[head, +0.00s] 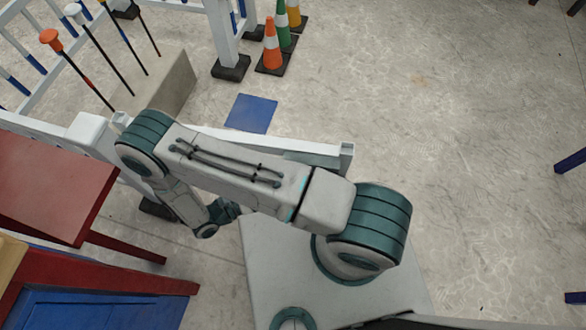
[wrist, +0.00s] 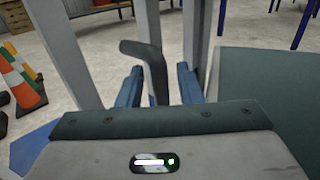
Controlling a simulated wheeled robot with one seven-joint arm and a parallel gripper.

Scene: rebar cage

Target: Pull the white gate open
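The white gate (head: 318,148) shows as a pale top rail behind my arm in the head view. Its right end stands free over the floor, and much of it is hidden by my arm. In the wrist view, pale upright bars (wrist: 147,20) rise beyond my gripper. A dark grey bent handle (wrist: 150,62) stands between the fingers of my gripper (wrist: 160,88). The two blue fingers are apart, with a visible gap on the handle's right side, so they look open around it. In the head view my gripper (head: 226,210) is partly hidden under my arm.
A red table (head: 50,185) and a red-and-blue one (head: 100,305) stand at the left. Traffic cones (head: 271,45) stand beside a white post (head: 222,35) at the top. A blue floor square (head: 251,113) lies beyond the gate. The floor at the right is mostly clear.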

